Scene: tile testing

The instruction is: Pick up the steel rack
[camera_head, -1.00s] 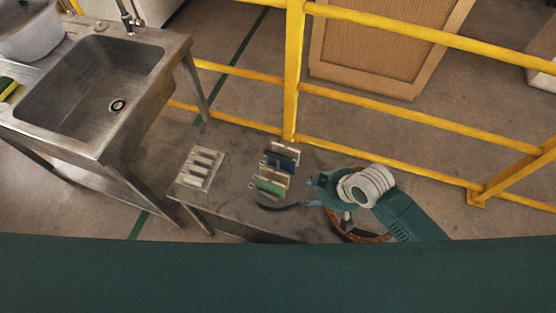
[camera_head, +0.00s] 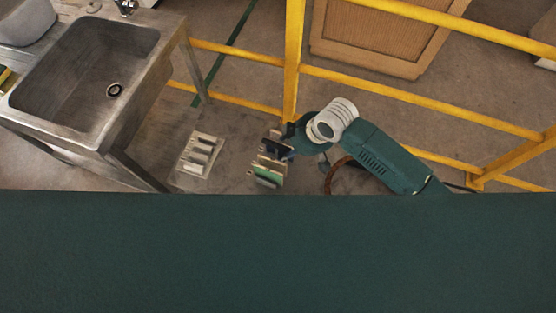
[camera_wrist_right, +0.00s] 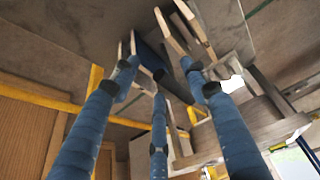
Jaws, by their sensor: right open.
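A small rack (camera_head: 261,180) stands on the grey table, holding upright tiles with a green tile (camera_head: 268,174) at its near end and a dark blue tile behind. A second, pale grey slotted rack (camera_head: 200,155) lies to its left; I cannot tell from its look which rack is steel. My right gripper (camera_head: 287,144) is at the far, right side of the tile-holding rack, partly covering it. In the right wrist view its blue fingers (camera_wrist_right: 165,78) are spread around a dark tile and pale upright plates; contact is unclear. My left gripper is out of view.
The grey table (camera_head: 228,172) has bare room between the racks. A steel sink (camera_head: 110,95) stands left, a yellow railing (camera_head: 291,70) behind. A brown round-rimmed object (camera_head: 331,174) is partly hidden under my right arm. My green body covers the near side.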

